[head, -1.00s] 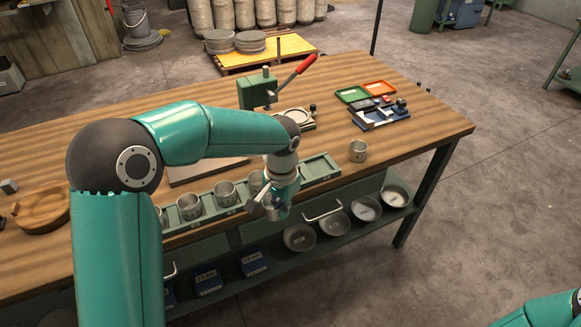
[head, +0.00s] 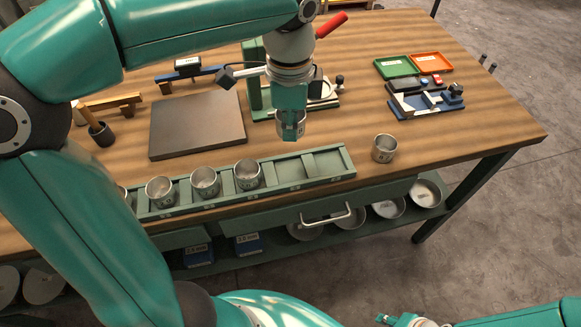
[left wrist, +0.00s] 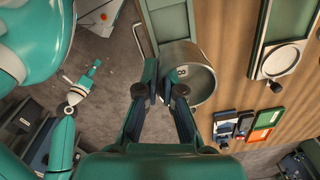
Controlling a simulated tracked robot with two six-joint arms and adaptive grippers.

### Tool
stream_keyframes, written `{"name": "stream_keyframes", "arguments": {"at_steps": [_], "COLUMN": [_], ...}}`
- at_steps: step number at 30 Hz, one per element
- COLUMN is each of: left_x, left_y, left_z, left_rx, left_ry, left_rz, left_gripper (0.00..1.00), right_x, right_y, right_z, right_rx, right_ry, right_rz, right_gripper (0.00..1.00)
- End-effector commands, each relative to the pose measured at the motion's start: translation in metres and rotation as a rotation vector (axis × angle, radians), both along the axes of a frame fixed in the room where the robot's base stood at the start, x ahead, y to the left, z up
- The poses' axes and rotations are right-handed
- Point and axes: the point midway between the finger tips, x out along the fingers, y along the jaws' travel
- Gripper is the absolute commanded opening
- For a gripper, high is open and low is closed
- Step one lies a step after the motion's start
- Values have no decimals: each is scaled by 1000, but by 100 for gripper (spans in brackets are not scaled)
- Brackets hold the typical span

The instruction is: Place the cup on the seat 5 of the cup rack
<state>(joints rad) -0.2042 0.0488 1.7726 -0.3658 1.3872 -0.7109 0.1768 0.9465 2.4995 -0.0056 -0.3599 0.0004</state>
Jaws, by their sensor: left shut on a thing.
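My left gripper (head: 291,108) points down and is shut on a metal cup (head: 291,126). In the left wrist view the fingertips (left wrist: 163,88) pinch the wall of this cup (left wrist: 188,78), which has a dark mark like an 8. The cup is in the air; in the head view it appears just behind the green cup rack (head: 345,172). Several cups, including one (head: 247,174), stand in the left seats of the rack. The two right seats look empty. My right gripper (left wrist: 90,70) is small in the left wrist view, and its opening is unclear.
Another metal cup (head: 384,148) stands on the table right of the rack. Bare wood surrounds the lone cup.

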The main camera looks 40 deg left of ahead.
Motion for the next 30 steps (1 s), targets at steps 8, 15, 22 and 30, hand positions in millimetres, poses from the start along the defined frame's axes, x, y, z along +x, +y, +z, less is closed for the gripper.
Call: {"name": "stream_keyframes", "arguments": {"at_steps": [8,15,22,30], "left_x": [-1,0,-1,0], "left_y": [1,2,2,2], "left_z": [-73,-97,-125,-139], "left_rx": [1,0,2,0], "left_ry": [5,1,5,0], "left_rz": [5,6,6,7], "left_gripper": [0,0,0,0], "right_x": [0,0,0,0], "right_y": [0,0,0,0], "right_z": [-7,-8,-11,-11], "right_rx": [0,0,0,0], "right_ry": [-1,-1,-1,-1], "right_rz": [0,0,0,0], "right_gripper": [31,31,31,31]}}
